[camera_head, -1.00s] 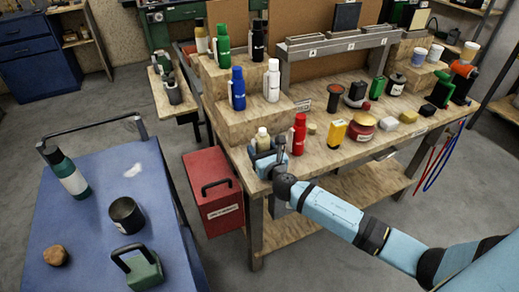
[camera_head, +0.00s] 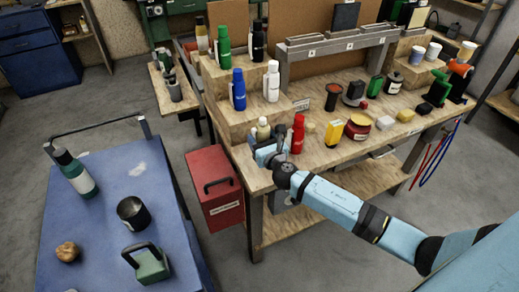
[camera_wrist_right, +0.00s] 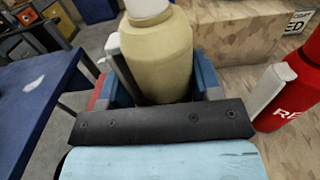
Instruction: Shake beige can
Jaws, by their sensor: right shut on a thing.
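The beige can (camera_head: 263,130) is a small bottle-shaped container with a pale cap, upright at the left front corner of the workbench. In the right wrist view the beige can (camera_wrist_right: 160,60) fills the space between the blue fingers. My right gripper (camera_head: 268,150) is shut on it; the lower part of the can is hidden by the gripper. In the right wrist view the gripper (camera_wrist_right: 162,88) has a finger on each side of the can. I cannot tell whether the can touches the bench. My left gripper is not in view.
A red bottle (camera_head: 298,134) stands close to the right of the gripper. A yellow container (camera_head: 334,133) and a red tin (camera_head: 357,128) stand farther right. The stepped shelf (camera_head: 245,115) holds several bottles. A blue cart (camera_head: 120,200) and a red box (camera_head: 215,190) are to the left.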

